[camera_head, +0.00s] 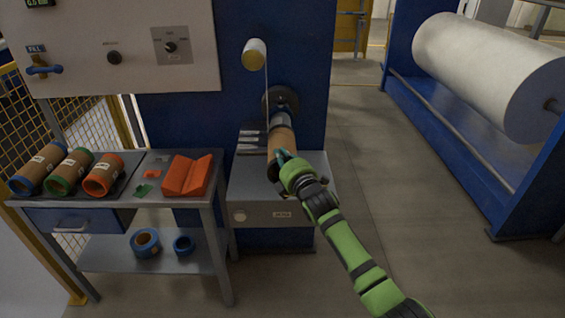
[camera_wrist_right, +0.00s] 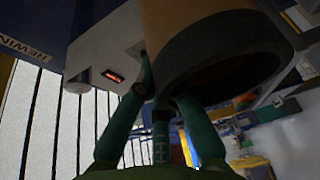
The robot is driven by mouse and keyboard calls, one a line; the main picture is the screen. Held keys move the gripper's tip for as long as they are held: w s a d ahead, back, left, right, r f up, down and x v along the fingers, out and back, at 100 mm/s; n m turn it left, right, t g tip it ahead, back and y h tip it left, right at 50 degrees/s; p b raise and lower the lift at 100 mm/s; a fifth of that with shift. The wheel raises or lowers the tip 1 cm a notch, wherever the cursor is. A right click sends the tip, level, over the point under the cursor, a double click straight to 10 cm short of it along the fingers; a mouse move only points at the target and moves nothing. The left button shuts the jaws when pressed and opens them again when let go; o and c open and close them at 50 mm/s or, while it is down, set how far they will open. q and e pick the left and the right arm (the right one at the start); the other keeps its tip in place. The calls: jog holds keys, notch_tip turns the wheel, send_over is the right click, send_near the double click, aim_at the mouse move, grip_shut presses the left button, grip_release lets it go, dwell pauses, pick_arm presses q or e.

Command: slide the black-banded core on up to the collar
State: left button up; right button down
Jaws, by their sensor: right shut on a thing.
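The brown cardboard core (camera_head: 283,140) is in line with the grey shaft (camera_head: 281,118) and appears to be around its near part. A bare stretch of shaft shows between the core and the dark round collar (camera_head: 280,100) on the blue machine. My green right gripper (camera_head: 284,158) is shut on the near end of the core. In the right wrist view the core (camera_wrist_right: 190,22) fills the top, with a black band (camera_wrist_right: 222,45) at its open end. My right gripper's fingers (camera_wrist_right: 165,105) reach that rim. The left gripper is out of view.
A grey machine cabinet (camera_head: 265,212) stands below the shaft. At left, a table (camera_head: 150,170) carries blue-, green- and orange-ended cores (camera_head: 103,175) and an orange folded holder (camera_head: 187,175). A large white roll (camera_head: 490,70) stands at right. The floor between is clear.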

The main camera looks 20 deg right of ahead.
jog(key=shift+w+d, duration=0.1)
jog(key=shift+w, duration=0.25)
jog(key=shift+w, duration=0.1)
